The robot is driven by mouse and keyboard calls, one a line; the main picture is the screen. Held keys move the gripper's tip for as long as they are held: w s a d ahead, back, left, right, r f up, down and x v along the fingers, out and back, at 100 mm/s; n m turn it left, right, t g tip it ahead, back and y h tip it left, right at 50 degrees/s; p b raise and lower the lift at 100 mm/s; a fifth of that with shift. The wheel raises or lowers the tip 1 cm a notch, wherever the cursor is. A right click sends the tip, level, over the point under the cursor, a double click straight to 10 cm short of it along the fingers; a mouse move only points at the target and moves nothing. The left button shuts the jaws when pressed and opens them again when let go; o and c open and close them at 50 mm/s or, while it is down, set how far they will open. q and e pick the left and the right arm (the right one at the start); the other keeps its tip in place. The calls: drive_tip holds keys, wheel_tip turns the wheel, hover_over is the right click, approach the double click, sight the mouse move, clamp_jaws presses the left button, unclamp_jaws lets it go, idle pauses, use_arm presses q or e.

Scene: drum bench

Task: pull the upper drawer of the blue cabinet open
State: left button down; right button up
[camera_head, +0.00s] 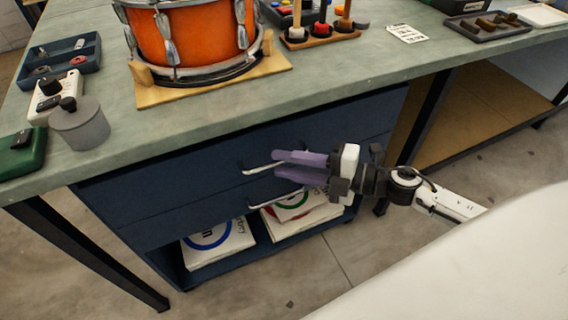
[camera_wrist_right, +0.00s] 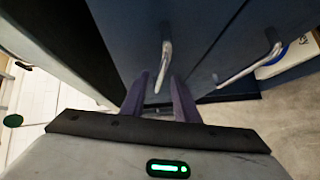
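The blue cabinet (camera_head: 150,205) sits under the bench top. The upper drawer (camera_head: 205,160) looks shut, its front level with the lower drawer front. Its pale bar handle (camera_head: 262,168) reaches to the purple fingertips of my right gripper (camera_head: 277,163). In the right wrist view the fingers (camera_wrist_right: 160,92) are apart, with the upper handle (camera_wrist_right: 165,62) in line with the gap between them. I cannot tell whether they touch it. The lower drawer handle (camera_head: 272,199) is below and also shows in the wrist view (camera_wrist_right: 250,66). My left gripper is not in view.
An open shelf under the drawers holds boxes (camera_head: 218,243). An orange drum (camera_head: 195,35) on a wooden base, a grey pot (camera_head: 80,125) and trays stand on the bench top (camera_head: 225,105). A dark bench leg (camera_head: 95,255) is at left. The floor in front is clear.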

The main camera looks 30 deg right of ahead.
drive_tip(key=shift+w+a, duration=0.35)
clamp_jaws()
